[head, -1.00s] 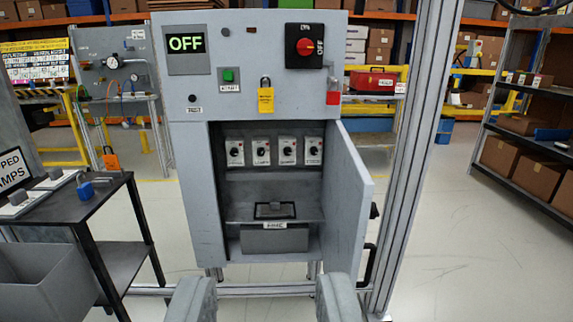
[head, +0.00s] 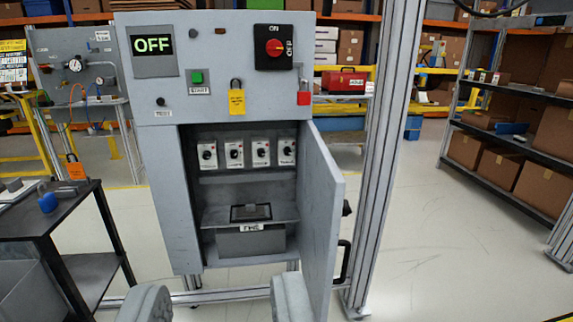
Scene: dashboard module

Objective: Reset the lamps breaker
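A grey cabinet (head: 160,215) stands ahead with its door (head: 325,215) swung open to the right. Inside, a row of several small white breakers (head: 234,153) with black knobs sits on the upper panel. Their labels are too small to read, so I cannot tell which is for the lamps. The display (head: 152,44) above reads OFF. My gripper (head: 218,303) is at the bottom edge of the view, in front of and below the cabinet opening. Its two fingers are wide apart with nothing between them.
A grey bin (head: 250,243) sits inside, low. A metal post (head: 385,150) rises beyond the door; a dark cart (head: 50,222) stands left.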

